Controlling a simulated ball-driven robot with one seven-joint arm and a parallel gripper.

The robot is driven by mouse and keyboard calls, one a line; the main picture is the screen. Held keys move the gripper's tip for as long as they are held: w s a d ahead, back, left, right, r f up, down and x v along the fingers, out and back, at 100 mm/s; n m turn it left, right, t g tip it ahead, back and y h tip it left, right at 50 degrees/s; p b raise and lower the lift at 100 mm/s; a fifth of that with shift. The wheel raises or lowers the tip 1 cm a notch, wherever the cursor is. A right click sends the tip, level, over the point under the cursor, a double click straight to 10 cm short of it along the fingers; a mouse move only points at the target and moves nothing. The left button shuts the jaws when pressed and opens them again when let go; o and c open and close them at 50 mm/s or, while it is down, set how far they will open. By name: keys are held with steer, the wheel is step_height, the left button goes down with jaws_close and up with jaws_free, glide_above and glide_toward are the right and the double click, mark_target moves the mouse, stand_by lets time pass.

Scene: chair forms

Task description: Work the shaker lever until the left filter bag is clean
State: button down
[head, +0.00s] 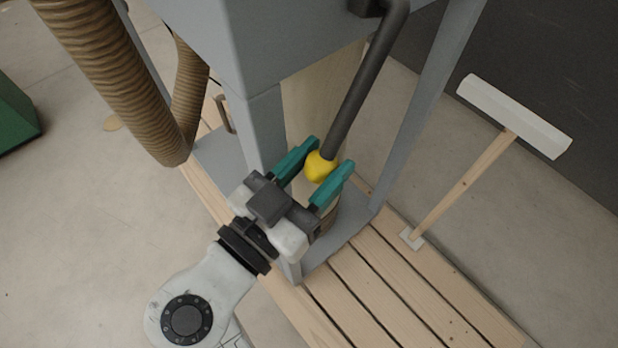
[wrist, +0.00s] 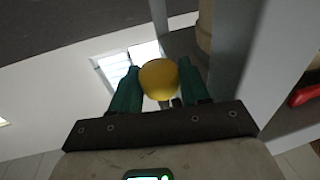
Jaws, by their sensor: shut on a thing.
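The shaker lever (head: 366,85) is a dark grey bar that comes down from the grey housing and ends in a yellow ball knob (head: 320,167). My gripper (head: 322,166) has its teal fingers on either side of the knob and is shut on it. In the wrist view the knob (wrist: 158,79) sits between the two teal fingers (wrist: 160,85). A pale filter bag (head: 318,100) hangs behind the frame post, partly hidden by the post, lever and gripper. I cannot tell how dirty it is.
A grey housing (head: 270,35) stands on posts over a slatted wooden platform (head: 400,285). A ribbed brown hose (head: 115,75) hangs at left. A white-topped wooden T-shaped stand (head: 515,115) is at right. A green object (head: 15,120) lies far left. A red object (wrist: 305,94) shows in the wrist view.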

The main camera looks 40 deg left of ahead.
steer(key=shift+w+d+f+n+t+y+b, duration=0.2)
steer(key=shift+w+t+b, duration=0.7)
steer(key=shift+b, duration=1.9)
steer(key=shift+w+a+f+n+t+y+b, duration=0.1)
steer(key=shift+w+a+f+n+t+b, duration=0.5)
steer(key=shift+b, duration=2.2)
steer(key=shift+w+d+m+t+y+b, duration=0.15)
steer(key=shift+w+d+t+b, duration=0.7)
steer(key=shift+b, duration=1.95)
steer(key=shift+w+a, duration=0.35)
steer(key=shift+w, duration=0.2)
steer(key=c, duration=0.9)
jaws_free()
steer(key=shift+w+f, duration=0.1)
steer(key=shift+f, duration=0.05)
steer(key=b+v, duration=0.1)
steer(key=v, duration=0.9)
steer(key=shift+s+f+b, duration=0.25)
steer(key=shift+s+b, duration=0.1)
